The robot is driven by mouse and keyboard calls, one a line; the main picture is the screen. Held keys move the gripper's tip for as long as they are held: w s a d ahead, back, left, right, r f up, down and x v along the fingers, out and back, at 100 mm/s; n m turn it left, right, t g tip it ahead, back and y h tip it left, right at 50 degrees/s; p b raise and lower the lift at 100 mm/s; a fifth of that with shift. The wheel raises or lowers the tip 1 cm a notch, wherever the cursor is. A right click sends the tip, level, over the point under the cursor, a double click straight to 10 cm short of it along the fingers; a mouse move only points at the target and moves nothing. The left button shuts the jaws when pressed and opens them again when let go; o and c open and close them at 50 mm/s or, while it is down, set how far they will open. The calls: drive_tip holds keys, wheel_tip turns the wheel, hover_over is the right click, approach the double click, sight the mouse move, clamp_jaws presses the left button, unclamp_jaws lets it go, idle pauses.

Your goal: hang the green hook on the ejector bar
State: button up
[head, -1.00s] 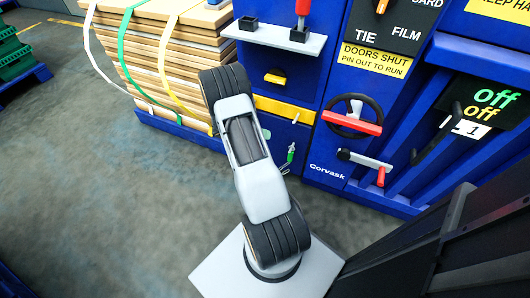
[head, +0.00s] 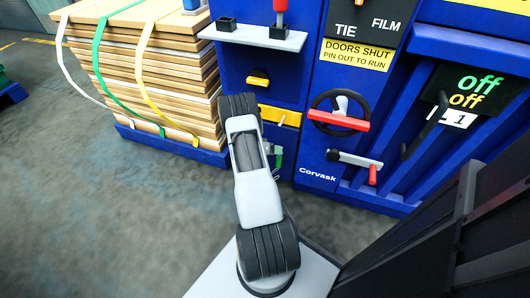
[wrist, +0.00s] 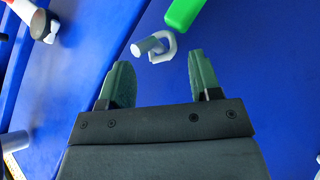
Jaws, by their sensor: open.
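The green hook has a green grip (wrist: 186,14) and a pale grey open loop (wrist: 168,50). In the wrist view its loop is around or beside a short grey peg (wrist: 148,46) on a blue panel. In the head view the green hook (head: 278,155) shows low on the blue machine, partly behind my arm. My gripper (wrist: 158,60) is open and empty. Its two dark green fingertips are just below the loop in the picture, one on each side, apparently not touching it. My gripper is hidden in the head view. I cannot tell which part is the ejector bar.
Right of the hook, the machine has a handwheel with a red bar (head: 338,120) and a grey crank with a red knob (head: 354,160). A grey shelf (head: 255,37) projects above. A strapped stack of boards (head: 150,75) stands left. The floor (head: 80,190) at left is clear.

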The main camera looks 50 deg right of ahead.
drive_tip(key=shift+x, duration=1.1)
drive_tip(key=shift+c, duration=0.3)
drive_tip(key=c, duration=0.9)
drive_tip(key=shift+r+b, duration=0.25)
drive_tip(key=shift+b, duration=0.2)
drive_tip(key=shift+c, duration=0.2)
drive_tip(key=shift+s+a, duration=0.1)
